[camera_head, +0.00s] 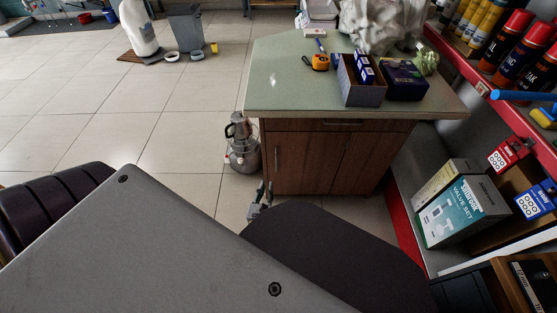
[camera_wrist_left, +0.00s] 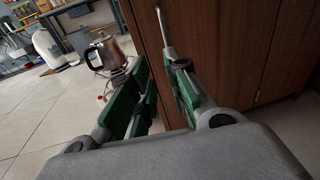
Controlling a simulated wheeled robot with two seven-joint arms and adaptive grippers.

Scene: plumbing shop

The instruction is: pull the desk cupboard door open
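The desk cupboard (camera_head: 345,162) is dark brown wood under a pale green desk top (camera_head: 285,75). Its left door (camera_head: 300,165) looks shut and has a slim vertical metal handle (camera_head: 277,147) near the left edge. In the left wrist view the handle (camera_wrist_left: 163,27) shows above the right finger's tip, which hides its lower end. My left gripper (camera_head: 262,192) is low in front of the door's left edge. In the left wrist view my left gripper (camera_wrist_left: 157,75) is open, its green-padded fingers apart with nothing between them. I cannot tell whether a finger touches the handle. My right gripper is not in view.
A metal coffee pot (camera_head: 241,145) stands left of the cupboard. Boxes (camera_head: 458,205) sit on the shelf at right. A tape measure (camera_head: 319,62) and an open box (camera_head: 360,88) are on the desk. The tiled floor at left (camera_head: 120,110) is mostly clear.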

